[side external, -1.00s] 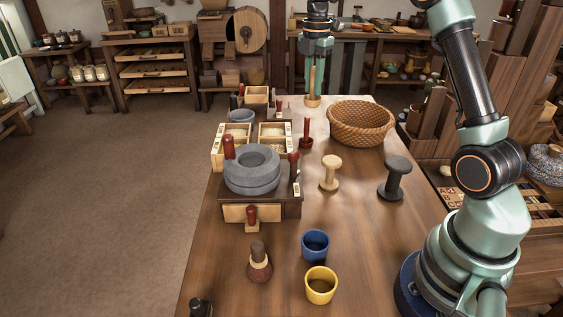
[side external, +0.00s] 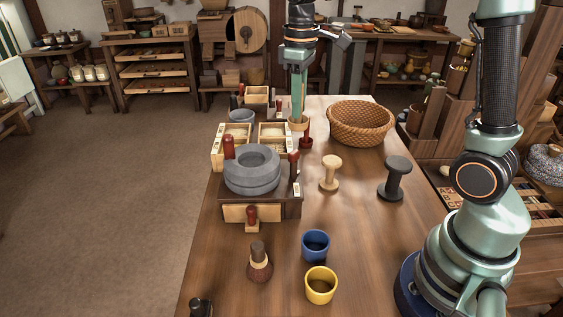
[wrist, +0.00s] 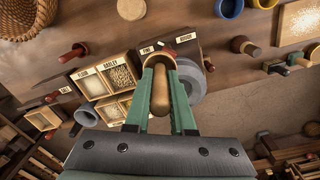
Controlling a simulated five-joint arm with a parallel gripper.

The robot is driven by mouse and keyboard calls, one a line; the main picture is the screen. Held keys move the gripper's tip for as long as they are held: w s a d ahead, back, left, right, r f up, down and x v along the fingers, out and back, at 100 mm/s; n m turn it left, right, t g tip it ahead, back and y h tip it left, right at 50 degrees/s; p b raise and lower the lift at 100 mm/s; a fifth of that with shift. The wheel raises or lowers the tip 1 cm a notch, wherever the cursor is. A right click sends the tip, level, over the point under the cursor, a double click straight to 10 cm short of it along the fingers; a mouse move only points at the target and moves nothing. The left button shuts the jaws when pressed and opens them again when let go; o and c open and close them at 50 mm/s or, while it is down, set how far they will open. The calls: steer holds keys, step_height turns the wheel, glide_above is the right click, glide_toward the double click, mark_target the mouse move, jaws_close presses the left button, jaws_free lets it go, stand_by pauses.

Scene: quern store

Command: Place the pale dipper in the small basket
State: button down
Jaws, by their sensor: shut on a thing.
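My gripper (side external: 298,98) is shut on the pale dipper (side external: 298,125) and points down over the far part of the table. The dipper's tan handle (wrist: 160,92) shows between the green fingers in the wrist view, with its bowl end beyond, partly hidden by the fingers. In the side view the pale lower end sits just in front of a dark red handled tool (side external: 306,142); I cannot tell whether they touch. The woven basket (side external: 360,124) stands to the right of my gripper, and its interior looks empty. It also shows at the upper left of the wrist view (wrist: 22,34).
Labelled grain boxes (side external: 232,160) and a grey stone quern (side external: 252,172) stand to the left. A pale spool-shaped piece (side external: 330,174) and a dark one (side external: 395,180) stand in front of the basket. A blue cup (side external: 315,246) and a yellow cup (side external: 321,287) stand near the front.

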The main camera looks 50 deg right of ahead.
steer(key=d+m, duration=0.4)
steer(key=d, duration=0.3)
steer(key=shift+w+f, duration=0.2)
steer(key=shift+f, duration=4.85)
steer(key=shift+w+f, duration=0.2)
steer(key=shift+f, duration=4.8)
steer(key=shift+f, duration=0.15)
steer(key=c, duration=1)
jaws_free()
steer(key=shift+c, duration=0.2)
